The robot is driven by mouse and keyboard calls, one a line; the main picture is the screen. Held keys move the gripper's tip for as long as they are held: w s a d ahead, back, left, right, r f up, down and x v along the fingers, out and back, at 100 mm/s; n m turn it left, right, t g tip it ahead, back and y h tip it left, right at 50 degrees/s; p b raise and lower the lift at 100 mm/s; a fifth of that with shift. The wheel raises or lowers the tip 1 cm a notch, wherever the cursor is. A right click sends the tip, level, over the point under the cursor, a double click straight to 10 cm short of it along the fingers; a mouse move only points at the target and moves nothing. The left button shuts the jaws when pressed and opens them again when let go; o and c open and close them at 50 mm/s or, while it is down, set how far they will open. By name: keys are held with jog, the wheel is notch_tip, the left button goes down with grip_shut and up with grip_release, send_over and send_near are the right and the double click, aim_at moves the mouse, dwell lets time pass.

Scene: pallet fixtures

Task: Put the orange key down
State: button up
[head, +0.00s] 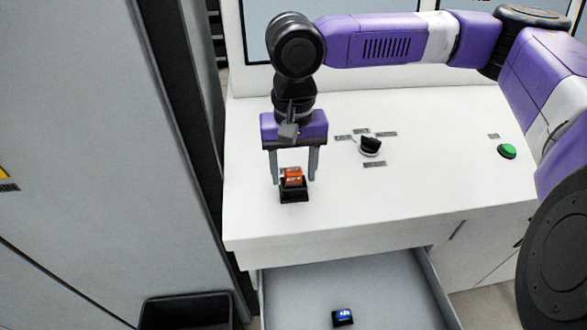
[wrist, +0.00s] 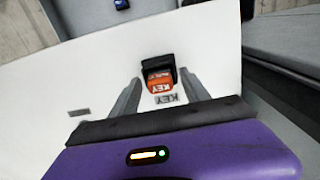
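The orange key (head: 293,175) sits in a small black holder (head: 294,195) on the white counter. My gripper (head: 294,180) points down over it and is open, one finger on each side. The wrist view shows the orange key (wrist: 159,83) between the fingertips, with a gap on both sides and nothing held. The black holder (wrist: 158,63) is partly covered by the key in that view. A printed KEY label lies on the counter beside the holder.
A black rotary knob (head: 370,146) with small labels stands right of my gripper, and a green button (head: 507,151) is farther right. Below the counter, an open drawer (head: 390,285) holds a blue key-like block (head: 343,317). A tall grey cabinet (head: 90,130) rises at left.

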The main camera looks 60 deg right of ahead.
aim_at(294, 170)
jog(key=shift+r, duration=0.1)
notch_tip(294, 170, up, 12)
jog(key=shift+b, duration=0.4)
dwell(0.7)
